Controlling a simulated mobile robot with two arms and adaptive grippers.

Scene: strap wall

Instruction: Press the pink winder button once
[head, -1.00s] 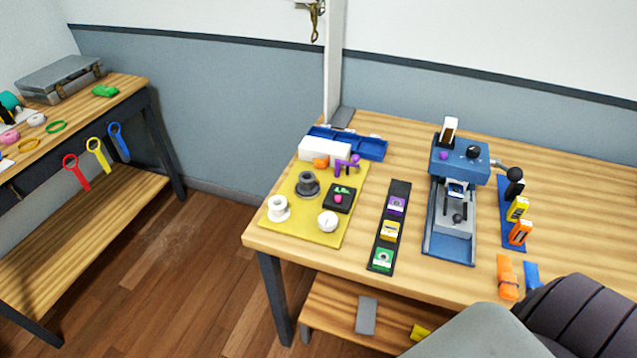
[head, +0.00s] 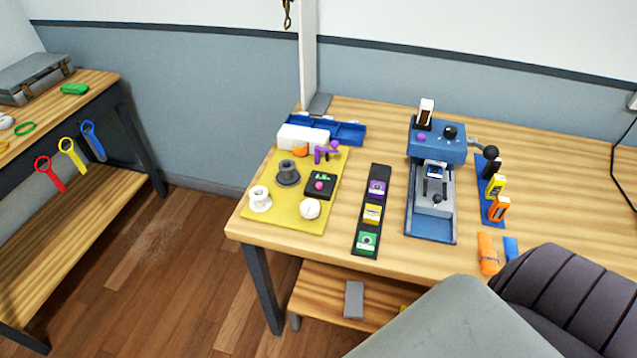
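The pink winder button (head: 319,185) is a small round knob on a black box (head: 312,191). The box has a green mark at its top and sits on the yellow mat (head: 285,220) at the left part of the workbench. A dark grey spool (head: 288,173) stands to its left, and a white round dial (head: 309,209) lies just in front of it. A purple bracket (head: 328,152) stands behind it. Neither gripper is in view. A grey and dark ribbed part of my own body covers the lower right.
A white spool (head: 260,199) stands at the mat's left front. A black strip (head: 360,240) with purple, yellow and green blocks lies right of the mat, then a blue press (head: 431,222). A blue tray (head: 350,133) lies behind. Open floor (head: 170,260) is to the left.

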